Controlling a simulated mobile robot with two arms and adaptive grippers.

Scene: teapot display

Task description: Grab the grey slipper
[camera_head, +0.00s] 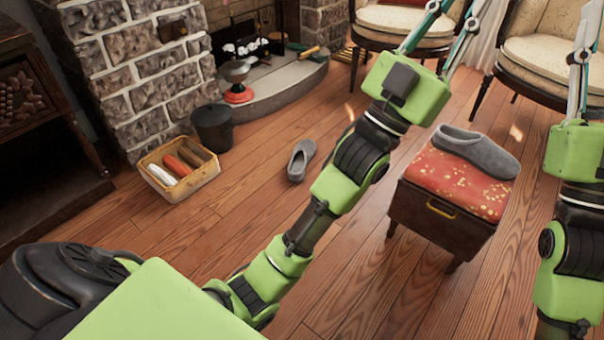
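One grey slipper (302,160) lies on the wooden floor, left of my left arm. A second grey slipper (480,151) lies on the red patterned cushion (437,172) of a dark wooden stool (424,213), between my two arms. My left gripper (452,27) points to the top of the view, beyond both slippers in the picture. Its fingers are spread apart and nothing shows between them; their tips are cut off. My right gripper (584,68) is at the right edge, right of the stool. Its fingertips are out of view.
A wooden crate (207,181) with rolled items and a dark bucket (213,128) stand left of the floor slipper. Behind are a stone fireplace (150,75) and its raised hearth (285,85). Upholstered chairs (400,24) stand at the back. Floor around the floor slipper is mostly clear.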

